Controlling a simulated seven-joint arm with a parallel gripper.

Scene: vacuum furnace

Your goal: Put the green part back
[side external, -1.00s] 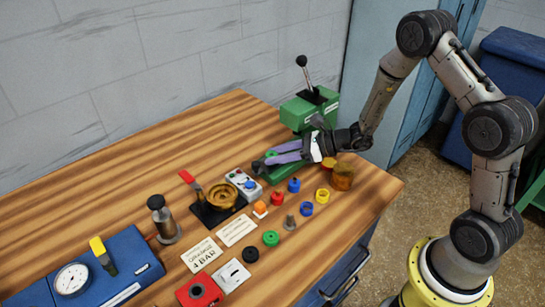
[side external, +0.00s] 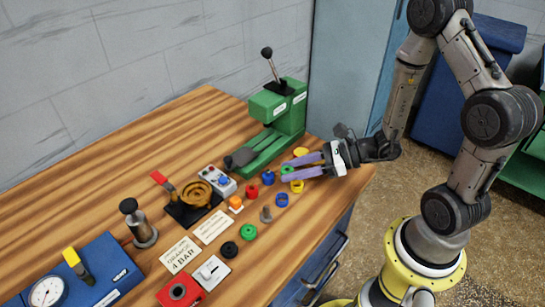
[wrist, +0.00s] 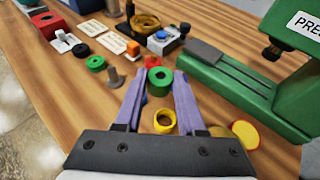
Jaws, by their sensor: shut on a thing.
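My gripper (side external: 285,172) is shut on a small green ring-shaped part (side external: 287,170). In the wrist view the green part (wrist: 160,78) sits between the fingertips (wrist: 160,74), with a dark hole in its top. The gripper is above the row of coloured parts near the table's right end. A yellow ring (wrist: 165,121) lies below and behind the fingertips in the wrist view. A second green ring (side external: 248,232) lies on the table nearer the front, apart from the gripper. The green press (side external: 278,105) stands behind, its lever up.
Blue rings (side external: 281,200), a red part (side external: 267,177), a grey peg (side external: 266,214) and a black ring (side external: 229,248) lie close by. A yellow disc (wrist: 245,134) is beside the gripper. A brass bowl fixture (side external: 197,192) is to the left. Bare wood lies at the back left.

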